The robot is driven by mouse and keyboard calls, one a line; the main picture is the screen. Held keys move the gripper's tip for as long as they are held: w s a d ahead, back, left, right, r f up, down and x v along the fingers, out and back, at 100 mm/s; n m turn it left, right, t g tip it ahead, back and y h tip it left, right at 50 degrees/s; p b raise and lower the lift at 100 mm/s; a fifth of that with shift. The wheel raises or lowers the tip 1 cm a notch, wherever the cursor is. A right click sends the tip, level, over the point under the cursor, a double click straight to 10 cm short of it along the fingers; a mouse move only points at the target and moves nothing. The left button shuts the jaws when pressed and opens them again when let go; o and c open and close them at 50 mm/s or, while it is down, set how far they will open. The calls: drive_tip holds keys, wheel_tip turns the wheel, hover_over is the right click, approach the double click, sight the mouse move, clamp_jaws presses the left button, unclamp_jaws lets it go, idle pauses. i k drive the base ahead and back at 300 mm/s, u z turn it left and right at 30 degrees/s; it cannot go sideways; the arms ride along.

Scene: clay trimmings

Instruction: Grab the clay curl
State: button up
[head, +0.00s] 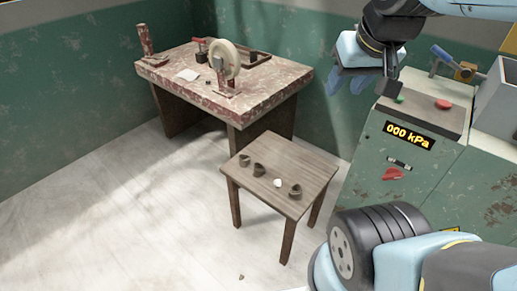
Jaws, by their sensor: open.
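A low wooden table (262,200) stands in the middle of the view. Several small objects lie in a row on its top: a grey-brown piece (245,160) at the back left, a curved brown piece (259,170), a small white lump (278,182) and a dark brown piece (295,192) at the right. A tiny brown scrap (241,277) lies on the floor in front. These are too small to tell which is the clay curl. My gripper (348,86) is open and empty at the upper right, pointing down, well above and apart from the low table.
A worn red-and-white workbench (165,72) with a pale wheel (222,60) stands behind, against the green wall. A green cabinet (375,160) with a "000 kPa" display and a red knob (392,174) stands at the right. The pale floor (120,220) at the left is clear.

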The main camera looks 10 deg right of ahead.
sight(244, 163)
drive_tip(key=u, duration=0.85)
drive_tip(key=i, duration=0.15)
drive_tip(key=z, duration=2.7)
drive_tip(key=k, duration=1.55)
drive_tip(key=u, duration=1.45)
drive_tip(key=i, duration=1)
